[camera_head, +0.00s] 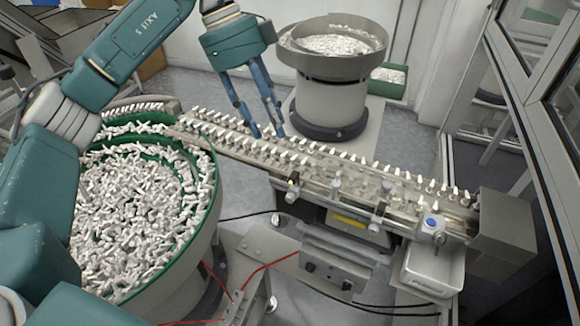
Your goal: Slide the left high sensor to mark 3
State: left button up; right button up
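A linear feeder track (340,172) carries rows of white caps and runs from the bowl at left to the right end. Small sensor-like blocks sit along its front side: a left one (293,187) and a right one (378,214). I cannot tell for certain which is the left high sensor. The numbered marks are too small to read. My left gripper (268,134) points down just behind the track's left half, above and left of the left block. Its fingers look apart, with nothing visible between them. My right gripper is not in view.
A green-lined bowl (205,225) full of white parts fills the left. Another bowl feeder (333,88) stands behind the track. A blue-knobbed fitting (431,225), a metal tray (433,272) and a grey box (505,232) are at right. A control box (335,275) sits below.

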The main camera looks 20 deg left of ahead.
aim_at(292, 174)
pick_arm(q)
jog(key=p+x, duration=0.2)
jog(key=x, duration=0.8)
jog(key=shift+f, duration=0.3)
jog(key=shift+d+f+p, duration=0.25)
jog(key=shift+f+p, duration=0.1)
jog(key=shift+f, duration=0.3)
